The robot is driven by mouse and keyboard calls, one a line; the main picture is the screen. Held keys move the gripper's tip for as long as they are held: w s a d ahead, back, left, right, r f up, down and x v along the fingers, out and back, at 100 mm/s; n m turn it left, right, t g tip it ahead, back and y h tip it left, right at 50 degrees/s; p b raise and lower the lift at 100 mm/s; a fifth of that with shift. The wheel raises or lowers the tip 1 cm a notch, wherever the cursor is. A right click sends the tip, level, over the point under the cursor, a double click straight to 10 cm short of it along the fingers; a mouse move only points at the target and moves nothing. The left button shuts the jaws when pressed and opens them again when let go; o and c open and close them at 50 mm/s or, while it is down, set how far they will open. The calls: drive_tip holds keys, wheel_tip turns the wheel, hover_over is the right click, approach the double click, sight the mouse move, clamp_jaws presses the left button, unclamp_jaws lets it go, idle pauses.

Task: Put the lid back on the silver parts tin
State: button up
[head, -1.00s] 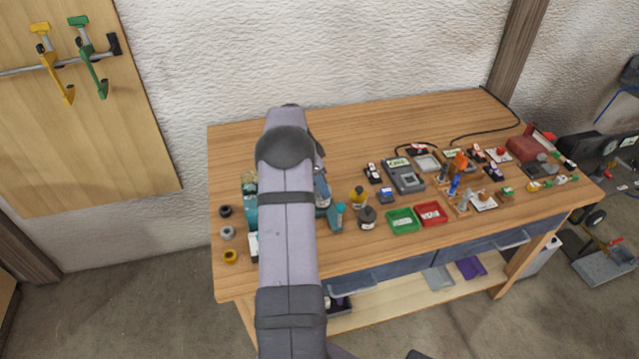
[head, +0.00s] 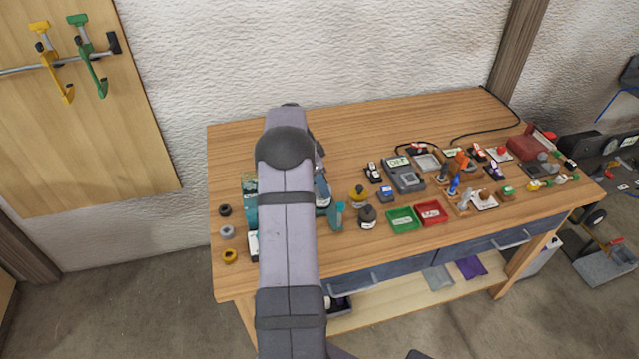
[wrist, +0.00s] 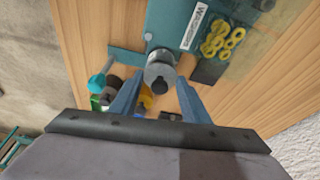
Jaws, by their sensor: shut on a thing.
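In the wrist view my gripper (wrist: 159,88) has its two blue fingers on either side of a silver round lid (wrist: 160,72) with a black knob, and is shut on it. A silver rounded shape, perhaps the parts tin, shows just beyond the lid. I cannot tell whether the lid touches it or sits square on it. In the head view my own arm hides the gripper, the lid and the tin.
A teal tray (wrist: 170,20) with a washers label and yellow rings (wrist: 222,40) lies just beyond the lid. In the head view, green (head: 403,220) and red (head: 431,213) bins stand right of my arm. The back left of the bench (head: 235,145) is clear.

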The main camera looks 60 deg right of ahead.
idle(0.4)
drive_tip(key=o, duration=1.6)
drive_tip(key=shift+r, duration=0.1)
drive_tip(key=shift+r+p, duration=2.1)
drive_tip(key=shift+r, duration=1.3)
drive_tip(key=shift+c, duration=0.5)
clamp_jaws()
drive_tip(key=shift+f+b, duration=0.3)
drive_tip(key=shift+f, duration=0.05)
